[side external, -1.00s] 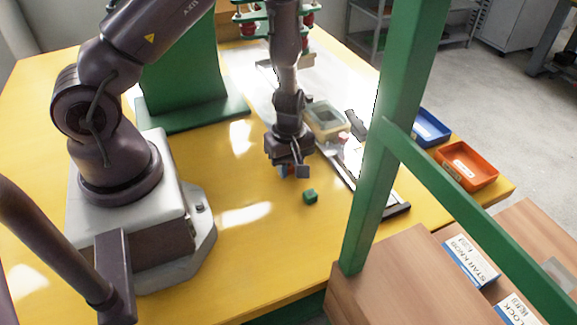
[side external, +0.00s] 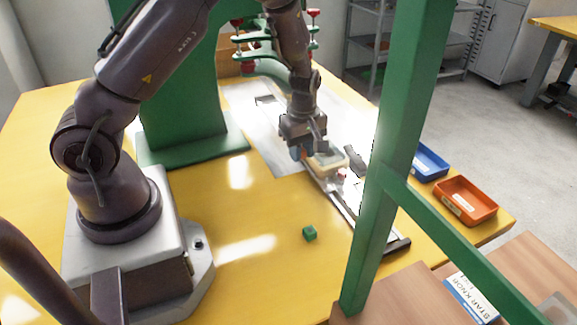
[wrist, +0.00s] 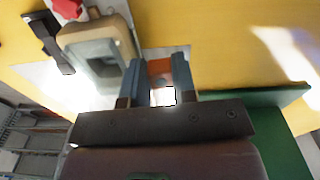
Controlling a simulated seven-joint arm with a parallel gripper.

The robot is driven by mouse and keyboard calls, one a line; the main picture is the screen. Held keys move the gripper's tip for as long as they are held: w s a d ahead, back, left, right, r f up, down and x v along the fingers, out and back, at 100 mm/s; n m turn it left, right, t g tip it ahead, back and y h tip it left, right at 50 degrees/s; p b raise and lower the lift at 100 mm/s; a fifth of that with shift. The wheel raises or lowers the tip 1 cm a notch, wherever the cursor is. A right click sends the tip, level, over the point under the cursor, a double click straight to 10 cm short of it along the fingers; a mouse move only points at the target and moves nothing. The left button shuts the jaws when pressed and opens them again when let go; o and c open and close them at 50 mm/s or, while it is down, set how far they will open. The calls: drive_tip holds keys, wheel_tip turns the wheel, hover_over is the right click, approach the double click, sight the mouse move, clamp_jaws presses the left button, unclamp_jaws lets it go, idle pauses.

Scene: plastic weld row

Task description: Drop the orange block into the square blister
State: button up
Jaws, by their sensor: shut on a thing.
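My gripper (wrist: 160,82) is shut on the orange block (wrist: 160,67), which shows between its two blue-grey fingers in the wrist view. In the side external view, my gripper (side external: 302,152) hangs close to the near-left side of the blister and hides most of the block. The block is outside the recess in the wrist view.
A green cube (side external: 309,233) lies alone on the yellow table (side external: 250,285). A small pink-red piece (side external: 342,173) is next to the blister. A dark handle (side external: 355,158) stands beyond it. A green post (side external: 392,140) rises at right, with blue (side external: 430,161) and orange (side external: 467,203) bins behind.

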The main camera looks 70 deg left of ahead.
drive_tip(key=w+a, duration=0.2)
drive_tip(key=w, duration=0.1)
drive_tip(key=w+a, duration=0.1)
drive_tip(key=shift+w, duration=0.4)
drive_tip(key=shift+w+f, duration=0.65)
drive_tip(key=shift+w, duration=0.25)
drive_tip(key=shift+w+f, duration=0.65)
drive_tip(key=shift+w, duration=0.2)
drive_tip(key=shift+f, duration=0.4)
idle(0.4)
drive_tip(key=o, duration=1)
drive_tip(key=shift+c, duration=0.2)
drive_tip(key=c, duration=0.4)
drive_tip(key=shift+c, duration=0.2)
